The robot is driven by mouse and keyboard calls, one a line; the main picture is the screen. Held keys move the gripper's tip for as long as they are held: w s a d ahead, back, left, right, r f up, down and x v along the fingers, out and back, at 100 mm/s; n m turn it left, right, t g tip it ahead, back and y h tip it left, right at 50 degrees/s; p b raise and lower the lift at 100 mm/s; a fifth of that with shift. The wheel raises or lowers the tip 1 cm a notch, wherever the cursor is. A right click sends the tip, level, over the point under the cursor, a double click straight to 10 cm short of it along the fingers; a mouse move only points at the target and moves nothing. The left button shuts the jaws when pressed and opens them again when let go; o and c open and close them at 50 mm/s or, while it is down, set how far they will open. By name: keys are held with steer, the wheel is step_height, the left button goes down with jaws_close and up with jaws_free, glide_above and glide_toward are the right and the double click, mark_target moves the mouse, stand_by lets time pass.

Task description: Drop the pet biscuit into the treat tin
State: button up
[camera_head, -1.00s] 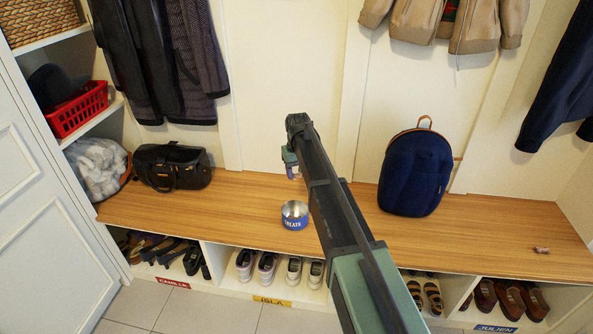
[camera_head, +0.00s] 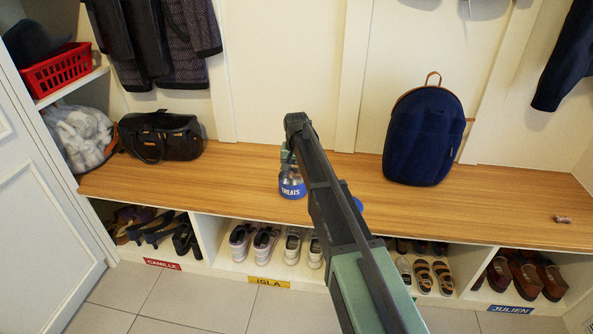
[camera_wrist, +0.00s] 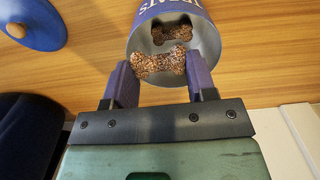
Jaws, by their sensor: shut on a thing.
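The treat tin (camera_head: 291,190) is blue with white "TREATS" lettering and stands open on the wooden bench. Its bare metal inside shows in the wrist view (camera_wrist: 205,40). My gripper (camera_wrist: 160,77) is shut on the pet biscuit (camera_wrist: 158,64), a brown, speckled bone shape held between the two fingers at the tin's mouth. Whether the biscuit touches the rim I cannot tell. A second bone shape (camera_wrist: 171,31) shows inside the tin, another biscuit or a reflection. In the head view my gripper (camera_head: 287,163) is just above the tin, and the biscuit is hidden.
A blue round lid (camera_wrist: 35,20) lies on the bench (camera_head: 235,175) beside the tin, mostly behind my arm in the head view. A navy backpack (camera_head: 425,138) stands right, a black bag (camera_head: 160,137) left. A small reddish-brown item (camera_head: 562,219) lies far right. Shoes fill cubbies below.

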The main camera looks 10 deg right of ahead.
mark_target(296, 172)
steer(key=shift+f, duration=0.25)
steer(key=o, duration=1)
steer(key=shift+c, duration=0.2)
steer(key=shift+r, duration=0.1)
step_height(296, 172, up, 11)
steer(key=p, duration=1.1)
steer(key=shift+f, duration=0.2)
steer(key=s+n, duration=0.4)
steer(key=s, duration=3.1)
step_height(296, 172, up, 28)
steer(key=w+p, duration=0.1)
steer(key=p, duration=2.6)
steer(key=shift+w+f+p, duration=0.15)
steer(key=shift+w+p, duration=0.15)
steer(key=shift+w, duration=0.1)
